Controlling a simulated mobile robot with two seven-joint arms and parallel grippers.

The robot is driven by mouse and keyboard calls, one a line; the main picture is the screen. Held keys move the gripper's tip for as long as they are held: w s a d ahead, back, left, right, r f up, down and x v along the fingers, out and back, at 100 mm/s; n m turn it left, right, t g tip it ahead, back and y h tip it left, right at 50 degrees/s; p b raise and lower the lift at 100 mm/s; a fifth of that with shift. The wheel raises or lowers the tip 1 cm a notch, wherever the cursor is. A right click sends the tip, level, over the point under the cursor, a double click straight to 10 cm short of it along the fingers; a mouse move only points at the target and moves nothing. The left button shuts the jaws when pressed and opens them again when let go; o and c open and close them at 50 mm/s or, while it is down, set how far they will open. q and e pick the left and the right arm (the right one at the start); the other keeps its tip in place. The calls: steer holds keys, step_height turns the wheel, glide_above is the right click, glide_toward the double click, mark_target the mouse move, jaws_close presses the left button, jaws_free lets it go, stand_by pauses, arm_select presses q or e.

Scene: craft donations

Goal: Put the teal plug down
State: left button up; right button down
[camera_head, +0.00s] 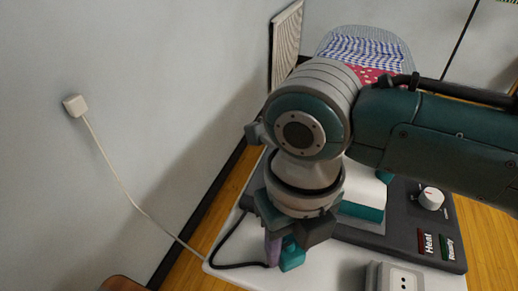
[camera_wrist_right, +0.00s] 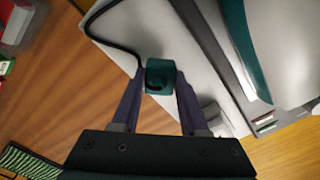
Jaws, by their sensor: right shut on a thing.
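The teal plug (camera_head: 292,257) is between the fingers of my right gripper (camera_head: 279,249) in the head view, over the left part of the white tabletop. In the right wrist view the plug (camera_wrist_right: 160,72) sits between the two dark fingertips of the gripper (camera_wrist_right: 160,82), which are shut on it. A black cord (camera_head: 228,238) runs from the plug and curves away over the tabletop. I cannot tell whether the plug touches the tabletop. My left gripper is not in view.
A white socket block (camera_head: 397,280) stands at the tabletop's front. A dark heat press (camera_head: 385,232) with a white knob (camera_head: 431,198) is to its right and behind. Patterned cloth (camera_head: 362,52) lies at the back. A white wall plug (camera_head: 75,105) has a cord running to the tabletop (camera_head: 330,270).

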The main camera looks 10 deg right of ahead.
steer(key=shift+f+b, duration=0.4)
steer(key=shift+f, duration=0.2)
steer(key=shift+c, duration=2.1)
jaws_free()
